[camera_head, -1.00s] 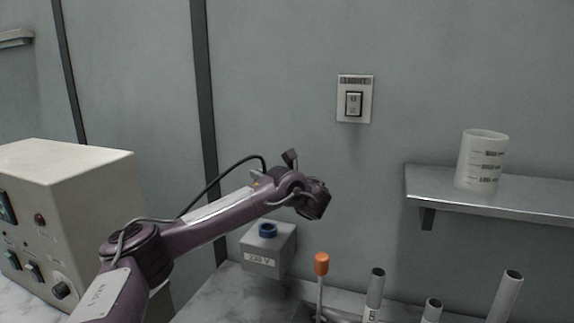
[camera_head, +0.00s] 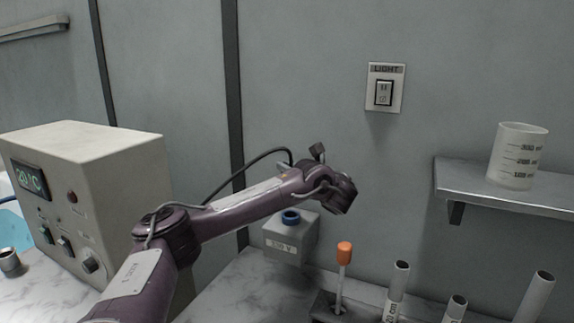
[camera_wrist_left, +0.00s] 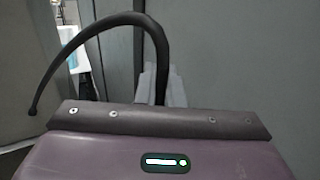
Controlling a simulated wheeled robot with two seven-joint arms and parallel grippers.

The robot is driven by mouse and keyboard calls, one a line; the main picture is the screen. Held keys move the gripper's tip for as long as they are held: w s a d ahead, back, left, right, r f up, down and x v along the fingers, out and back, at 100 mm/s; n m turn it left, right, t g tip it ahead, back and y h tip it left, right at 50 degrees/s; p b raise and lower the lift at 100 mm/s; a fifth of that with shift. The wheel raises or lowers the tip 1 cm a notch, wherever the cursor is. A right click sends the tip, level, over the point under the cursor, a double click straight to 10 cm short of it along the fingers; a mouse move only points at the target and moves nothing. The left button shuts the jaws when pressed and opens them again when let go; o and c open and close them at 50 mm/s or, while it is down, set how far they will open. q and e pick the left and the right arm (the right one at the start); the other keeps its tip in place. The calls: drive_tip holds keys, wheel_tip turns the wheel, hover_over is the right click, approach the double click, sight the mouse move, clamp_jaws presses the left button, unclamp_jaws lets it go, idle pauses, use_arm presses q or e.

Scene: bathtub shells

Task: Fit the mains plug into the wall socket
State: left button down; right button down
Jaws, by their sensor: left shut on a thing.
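The wall socket is a grey box labelled 230 V (camera_head: 289,240) with a round blue socket face (camera_head: 291,217), low on the wall. My left gripper (camera_head: 285,168) is mostly hidden behind my wrist, above the socket box in the picture and apart from it. The left wrist view shows its pale fingers (camera_wrist_left: 162,86) shut around the end of a black cable (camera_wrist_left: 158,38). The cable (camera_head: 240,166) also arcs behind my forearm in the head view. The mains plug itself is hidden by the hand. My right gripper is not in view.
A cream control box (camera_head: 95,185) stands at the left. A metal shelf (camera_head: 500,187) with a beaker (camera_head: 517,155) is at the right. An orange-topped rod (camera_head: 344,253) and several upright tubes (camera_head: 397,290) stand below. A light switch (camera_head: 384,90) is on the wall.

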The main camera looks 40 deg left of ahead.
use_arm(q)
drive_tip(key=shift+f+b, duration=0.75)
drive_tip(key=shift+f, duration=1.05)
drive_tip(key=shift+p, duration=0.35)
drive_tip(key=shift+f+b, duration=0.85)
drive_tip(key=shift+f, duration=0.6)
drive_tip(key=c, duration=1.5)
unclamp_jaws()
drive_tip(key=shift+r, duration=0.1)
wheel_tip(320, 180, up, 20)
drive_tip(key=shift+f+b, duration=0.1)
drive_tip(key=shift+b, duration=1.05)
